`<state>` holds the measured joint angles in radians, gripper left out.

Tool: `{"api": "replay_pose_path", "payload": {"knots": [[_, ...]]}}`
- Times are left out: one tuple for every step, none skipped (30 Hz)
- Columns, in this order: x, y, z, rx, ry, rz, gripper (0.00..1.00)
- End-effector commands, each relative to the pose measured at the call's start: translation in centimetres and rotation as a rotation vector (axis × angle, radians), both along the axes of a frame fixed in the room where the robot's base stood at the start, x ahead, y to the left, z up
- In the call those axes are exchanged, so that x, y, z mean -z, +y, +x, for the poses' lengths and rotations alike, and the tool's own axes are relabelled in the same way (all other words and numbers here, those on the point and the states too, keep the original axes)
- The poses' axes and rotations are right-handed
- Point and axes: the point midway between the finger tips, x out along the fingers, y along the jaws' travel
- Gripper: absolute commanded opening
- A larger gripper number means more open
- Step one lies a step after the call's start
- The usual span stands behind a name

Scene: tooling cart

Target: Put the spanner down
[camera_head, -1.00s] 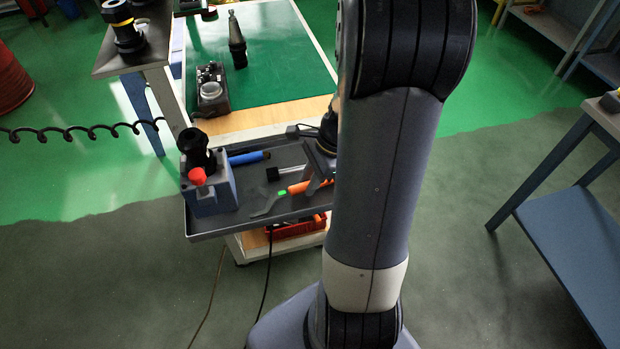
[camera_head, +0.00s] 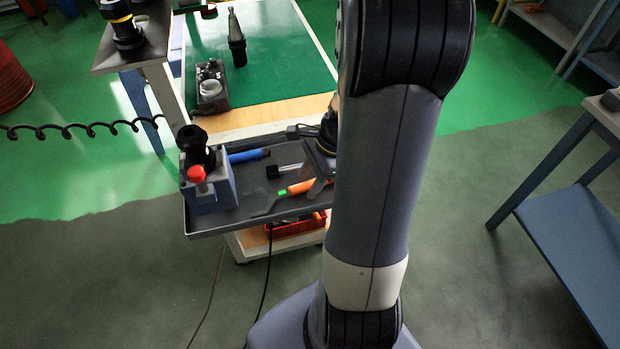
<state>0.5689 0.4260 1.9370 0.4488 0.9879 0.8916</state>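The spanner (camera_head: 299,188) has an orange handle with a green mark and a thin dark grey head. It shows over the front part of the grey cart tray (camera_head: 222,228), with its head pointing left and toward the camera. My gripper (camera_head: 319,179) is at the right end of the handle and appears shut on it. My own arm hides much of the gripper and the handle's far end. The head looks nearly edge-on and tilted. I cannot tell whether it touches the tray.
On the tray, a blue-grey box (camera_head: 208,194) with black and red knobs stands left. A blue-handled tool (camera_head: 248,156) and a black-headed tool (camera_head: 274,171) lie behind the spanner. A green-topped bench (camera_head: 280,70) adjoins behind. Bare tray shows around the spanner's head.

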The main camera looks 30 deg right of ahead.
Motion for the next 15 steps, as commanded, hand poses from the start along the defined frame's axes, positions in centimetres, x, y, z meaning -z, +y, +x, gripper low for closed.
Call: {"api": "replay_pose_path", "payload": {"knots": [[0.0,0.0,0.0,0.0,0.0,0.0,0.47],[0.0,0.0,0.0,0.0,0.0,0.0,0.47],[0.0,0.0,0.0,0.0,0.0,0.0,0.47],[0.0,0.0,0.0,0.0,0.0,0.0,0.47],[0.0,0.0,0.0,0.0,0.0,0.0,0.47],[0.0,0.0,0.0,0.0,0.001,0.0,0.47],[0.0,0.0,0.0,0.0,0.001,0.0,0.47],[0.0,0.0,0.0,0.0,0.0,0.0,0.47],[-0.2,-0.1,0.0,0.0,0.0,-0.001,0.47],[-0.3,-0.2,0.0,0.0,-0.001,-0.001,0.47],[-0.6,-0.3,0.0,0.0,-0.002,-0.002,0.47],[-1.0,-0.5,0.0,0.0,-0.003,-0.002,0.47],[-1.5,-0.7,0.0,0.001,-0.004,-0.003,0.47],[-1.9,-0.9,0.0,0.001,-0.005,-0.003,0.47],[-2.7,-1.1,-0.1,0.002,-0.004,-0.003,0.47]]}}
